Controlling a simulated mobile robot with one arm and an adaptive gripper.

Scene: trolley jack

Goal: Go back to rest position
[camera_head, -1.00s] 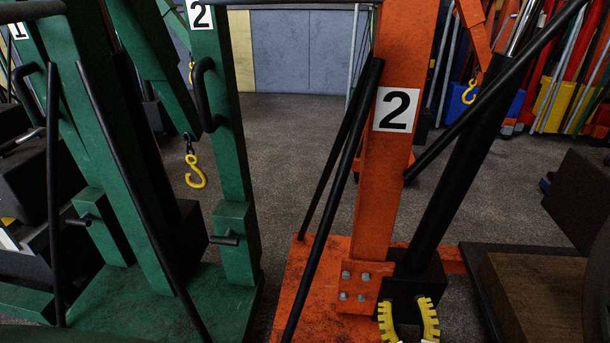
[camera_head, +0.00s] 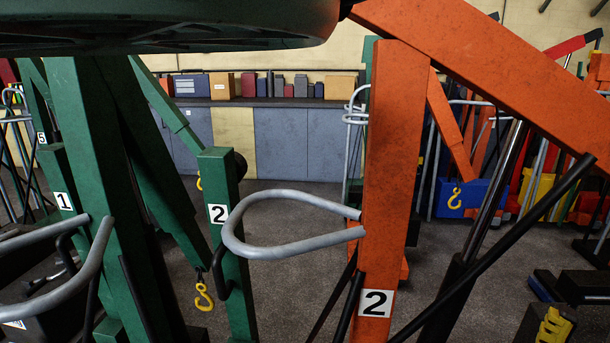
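A grey looped handle (camera_head: 290,195) juts from the orange post. A dark rounded green part (camera_head: 160,38) overhangs the top left. A black strut (camera_head: 500,245) slants across the right. Grey cabinets (camera_head: 295,140) line the back; open floor (camera_head: 290,225) lies before them.

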